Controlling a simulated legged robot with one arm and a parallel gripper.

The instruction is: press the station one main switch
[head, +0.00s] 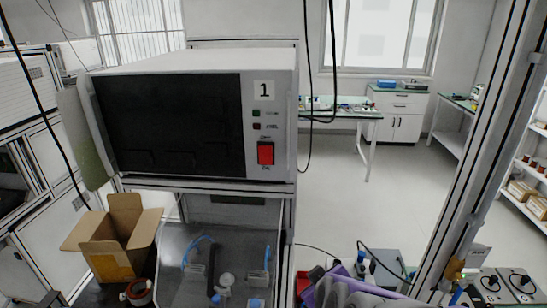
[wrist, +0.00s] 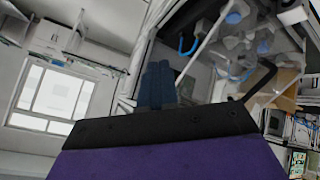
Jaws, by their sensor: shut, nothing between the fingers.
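The station one unit is a white box (head: 273,200) with a dark front panel and a label "1" (head: 264,90). Its red main switch (head: 265,153) sits low on the right strip of the front, under two small buttons (head: 257,120). My gripper (wrist: 159,70) shows in the wrist view with its dark blue fingers together and nothing between them. In the head view my purple arm is at the bottom centre, below and right of the unit, apart from the switch. The switch is not recognisable in the wrist view.
An open cardboard box (head: 108,250) stands below the unit at left. A grey work surface (head: 180,285) with blue-tipped fixtures lies under the unit. A metal post (head: 465,150) rises at right. Black cables (head: 308,60) hang right of the unit. Open floor lies beyond.

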